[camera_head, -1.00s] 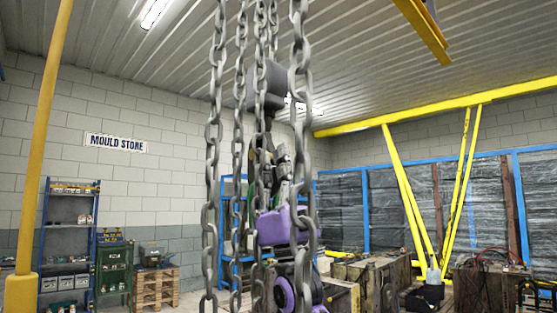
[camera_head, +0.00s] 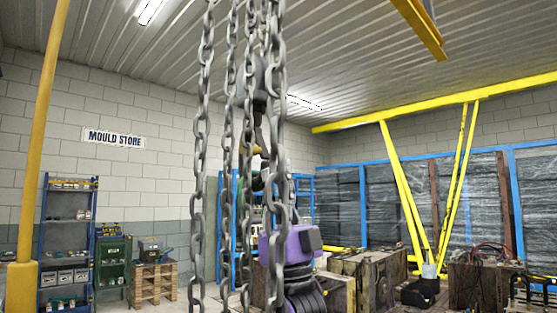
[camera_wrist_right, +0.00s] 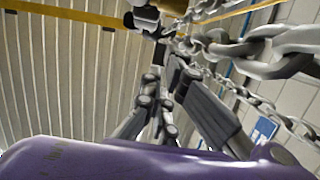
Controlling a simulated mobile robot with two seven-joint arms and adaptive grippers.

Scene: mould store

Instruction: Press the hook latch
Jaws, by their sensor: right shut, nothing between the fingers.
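Grey chains (camera_head: 200,150) hang close in front of my head camera. Behind them a dark hook (camera_head: 259,108) hangs below a grey block, partly covered by the links. Its latch is too small and too hidden to make out. My right arm's purple wrist stands below the hook, behind the chains. My right gripper (camera_wrist_right: 166,66) points up in the right wrist view, shut and empty, its tips below the dark and white hanging block (camera_wrist_right: 146,18). I cannot tell whether the tips touch anything. My left gripper is not in view.
Heavy chain links (camera_wrist_right: 255,48) run close beside the right gripper in the wrist view. A yellow post (camera_head: 42,150) stands at the left. Shelves (camera_head: 68,235), a pallet stack (camera_head: 154,284) and wooden crates (camera_head: 372,275) stand farther back.

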